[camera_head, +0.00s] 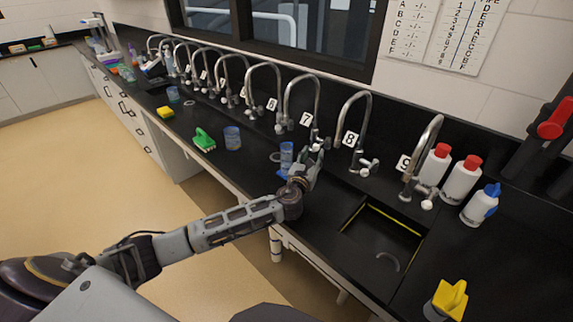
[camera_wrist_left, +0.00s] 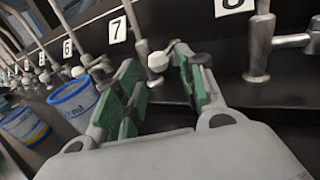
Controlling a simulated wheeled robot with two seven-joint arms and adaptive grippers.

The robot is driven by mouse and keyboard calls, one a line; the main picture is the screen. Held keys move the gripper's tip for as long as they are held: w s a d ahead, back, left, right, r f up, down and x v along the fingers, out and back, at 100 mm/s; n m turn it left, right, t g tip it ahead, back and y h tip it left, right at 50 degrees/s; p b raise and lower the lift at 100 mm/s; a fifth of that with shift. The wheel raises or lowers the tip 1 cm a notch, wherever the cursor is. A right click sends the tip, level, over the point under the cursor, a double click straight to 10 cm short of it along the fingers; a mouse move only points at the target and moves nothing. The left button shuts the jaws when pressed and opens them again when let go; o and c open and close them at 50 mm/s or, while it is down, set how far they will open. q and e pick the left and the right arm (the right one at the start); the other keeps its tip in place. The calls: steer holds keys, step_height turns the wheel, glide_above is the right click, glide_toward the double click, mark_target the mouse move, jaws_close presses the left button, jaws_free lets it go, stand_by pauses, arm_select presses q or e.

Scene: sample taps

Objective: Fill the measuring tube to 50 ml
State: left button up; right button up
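The measuring tube (camera_head: 287,153) is a clear blue cylinder standing upright on a blue base on the black counter, beneath tap 7 (camera_head: 303,88). In the wrist view a blue-rimmed clear vessel with "ml" print, likely the tube (camera_wrist_left: 74,104), is left of my fingers. Its liquid level cannot be read. My left gripper (camera_head: 312,166) is right beside the tube, at the tap's handle. In the wrist view the green-padded fingers (camera_wrist_left: 157,72) are apart, with the tap's white knob (camera_wrist_left: 158,61) showing between them. Contact with it cannot be told. My right gripper is not seen.
Tap 8 (camera_head: 356,110) and tap 9 (camera_head: 432,150) stand to the right, by a sink (camera_head: 385,240). A blue beaker (camera_head: 232,138), green brush (camera_head: 204,140) and yellow sponge (camera_head: 165,112) lie left. Bottles with red caps (camera_head: 461,180) stand at the right.

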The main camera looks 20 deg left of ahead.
arm_select(q)
steer(key=shift+s, duration=0.75)
steer(key=shift+s, duration=0.1)
